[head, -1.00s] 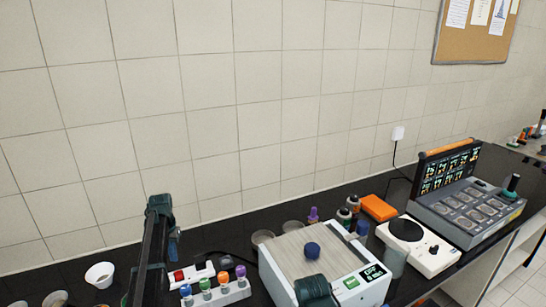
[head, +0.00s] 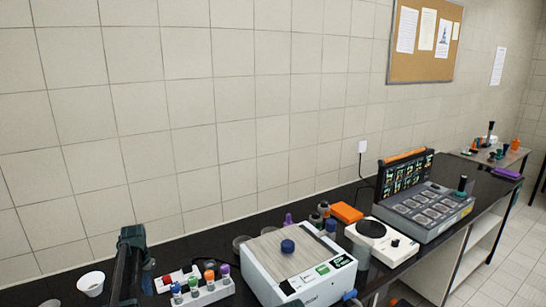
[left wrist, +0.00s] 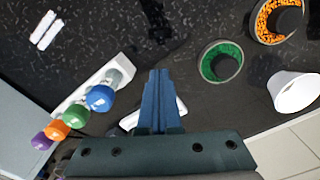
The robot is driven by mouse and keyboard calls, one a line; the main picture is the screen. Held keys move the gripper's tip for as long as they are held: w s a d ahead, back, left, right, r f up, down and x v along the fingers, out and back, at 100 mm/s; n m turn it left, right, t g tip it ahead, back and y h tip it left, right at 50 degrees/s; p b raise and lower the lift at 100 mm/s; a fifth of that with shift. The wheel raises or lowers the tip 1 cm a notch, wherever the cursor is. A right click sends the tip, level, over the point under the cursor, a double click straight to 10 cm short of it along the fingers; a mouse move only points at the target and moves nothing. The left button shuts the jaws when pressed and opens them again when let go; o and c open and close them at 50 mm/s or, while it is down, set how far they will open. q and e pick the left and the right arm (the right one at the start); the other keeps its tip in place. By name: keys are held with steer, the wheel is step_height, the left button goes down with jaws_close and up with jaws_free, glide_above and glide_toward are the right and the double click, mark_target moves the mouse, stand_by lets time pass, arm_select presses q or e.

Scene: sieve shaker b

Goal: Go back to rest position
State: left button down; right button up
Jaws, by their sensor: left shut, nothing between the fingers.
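My left gripper (left wrist: 159,75) shows in the left wrist view with its blue fingers closed together and nothing between them. It is above the dark bench, between a tube rack and a bowl of green bits. In the head view my left arm rises at the lower left, left of the tube rack; its fingers are hard to make out there. My right gripper cannot be seen.
The white tube rack (head: 205,298) with coloured caps stands left of the white shaker box (head: 262,265) with a blue knob. A white cup (head: 91,283) stands at far left. Orange box (head: 346,212), white round-plate device (head: 391,248) and grey panel unit (head: 424,212) are right.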

arm_select(q)
steer(key=s+d+f+m+b, duration=0.1)
steer(key=s+d, duration=0.3)
steer(key=d, duration=0.6)
steer(key=s+d+f+m+b, duration=0.1)
steer(key=s+d, duration=0.4)
steer(key=d, duration=0.6)
steer(key=s+d+f+m+y+b, duration=0.1)
steer(key=s+d+m, duration=0.1)
steer(key=s+d, duration=1.3)
steer(key=s, duration=0.2)
steer(key=shift+s+d+f, duration=0.2)
steer(key=shift+s+f, duration=0.05)
steer(key=shift+s, duration=0.15)
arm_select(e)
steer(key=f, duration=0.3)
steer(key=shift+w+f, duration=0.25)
